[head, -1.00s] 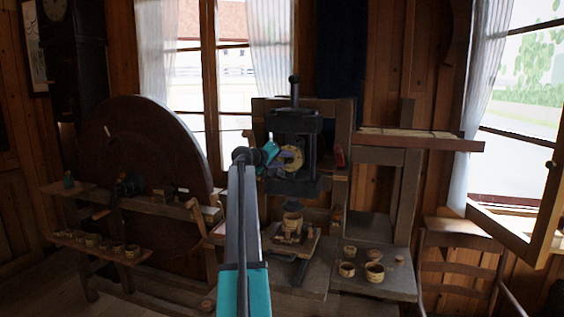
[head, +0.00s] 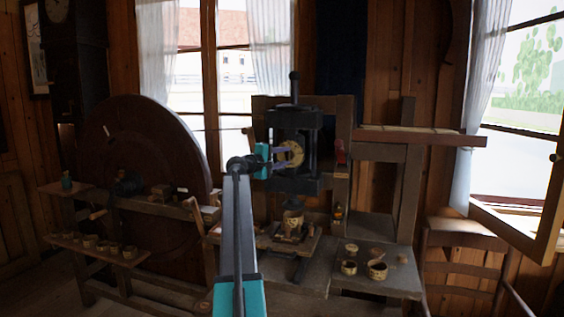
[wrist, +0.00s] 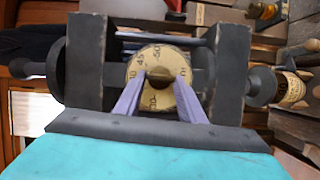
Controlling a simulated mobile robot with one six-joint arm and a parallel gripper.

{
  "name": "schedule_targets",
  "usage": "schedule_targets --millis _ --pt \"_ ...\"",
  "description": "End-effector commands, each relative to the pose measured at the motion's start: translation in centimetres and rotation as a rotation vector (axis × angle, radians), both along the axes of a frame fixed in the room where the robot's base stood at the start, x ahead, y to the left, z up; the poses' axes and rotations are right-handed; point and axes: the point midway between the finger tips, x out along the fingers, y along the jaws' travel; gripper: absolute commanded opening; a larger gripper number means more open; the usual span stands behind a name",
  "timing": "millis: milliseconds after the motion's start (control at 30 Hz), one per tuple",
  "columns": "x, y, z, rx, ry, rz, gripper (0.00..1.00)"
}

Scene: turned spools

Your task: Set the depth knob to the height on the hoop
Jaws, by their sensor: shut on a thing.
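The depth knob is a brass dial (wrist: 160,70) with dark numbers, on the front of a black upright press frame (head: 308,160); in the head view the dial (head: 291,154) shows partly behind the fingers. My gripper (wrist: 159,80) is shut on the knob's small raised centre, one grey-violet finger on each side.
Several small round hoops (head: 376,270) stand on the bench at right, and more on a low rail (head: 100,244) at left. A large dark wheel (head: 146,170) stands left of the press. A shelf (head: 420,138) juts out at right.

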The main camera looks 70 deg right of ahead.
Motion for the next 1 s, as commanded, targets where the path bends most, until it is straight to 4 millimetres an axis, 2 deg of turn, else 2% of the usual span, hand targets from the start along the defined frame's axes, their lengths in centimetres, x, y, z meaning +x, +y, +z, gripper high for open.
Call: schedule_targets --millis 200,567,600,700,1000 --pt "-0.18 -0.18 0.29 -0.008 0.058 0.0 0.14" --pt "-0.17 -0.16 0.4 -0.009 0.064 0.0 0.14" --pt "-0.17 -0.15 0.4 -0.009 0.064 0.0 0.38" --pt "-0.13 -0.12 0.33 -0.008 0.063 0.0 0.54" --pt "0.04 0.03 0.11 -0.005 0.06 0.001 0.55"
